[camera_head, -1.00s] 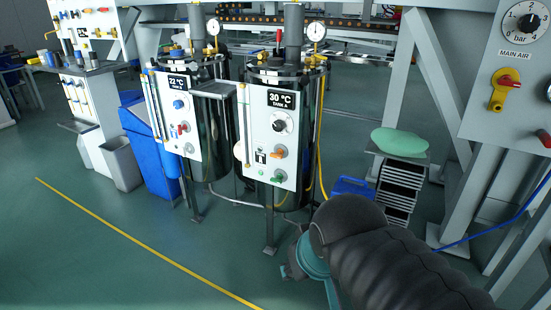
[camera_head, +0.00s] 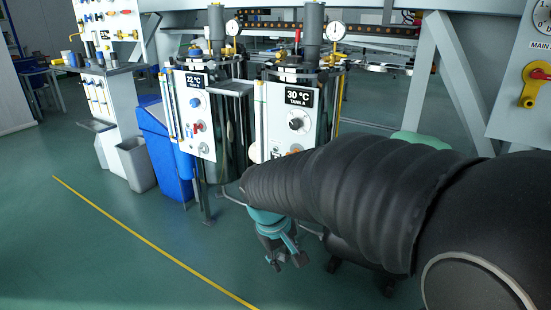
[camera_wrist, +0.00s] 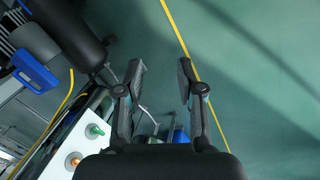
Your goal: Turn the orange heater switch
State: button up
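The orange heater switch (camera_wrist: 73,161) shows at the lower left of the wrist view, on a white panel (camera_wrist: 63,143). A green-handled knob (camera_wrist: 94,131) sits beside it. In the head view the Tank A panel (camera_head: 273,120) with its 30 °C display (camera_head: 298,96) stands at the middle. My gripper (camera_head: 287,261) hangs in front of the tank stand, pointing down, below the panel. In the wrist view my gripper (camera_wrist: 160,82) has its fingers apart with nothing between them. The switch is left of the fingers, apart from them.
The Tank B panel (camera_head: 194,115) with blue and red knobs stands left of Tank A. A blue bin (camera_head: 165,155) is further left. A grey frame with a yellow main air valve (camera_head: 533,85) is at right. The floor in front is clear.

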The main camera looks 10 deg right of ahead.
jog(key=w+d+f+n+t+h+b, duration=0.15)
jog(key=w+f+h, duration=0.3)
jog(key=w, duration=0.85)
jog(key=w+a+f+n+t+h+b, duration=0.1)
jog(key=w+f+n+h+b, duration=0.25)
jog(key=w, duration=0.95)
jog(key=w+d+r+m+t+h, duration=0.1)
jog(key=w+r+m+t+h, duration=0.25)
jog(key=w+r+h, duration=0.55)
jog(key=w+d+y, duration=0.1)
jog(key=d, duration=0.3)
jog(key=w+d+r+y, duration=0.1)
jog(key=d, duration=0.3)
jog(key=w+d+r+y, duration=0.1)
jog(key=w+d, duration=0.1)
jog(key=d, duration=0.2)
jog(key=shift+w+d+r+m, duration=0.1)
jog(key=shift+d+r+m, duration=0.1)
jog(key=shift+m, duration=0.15)
grip_shut()
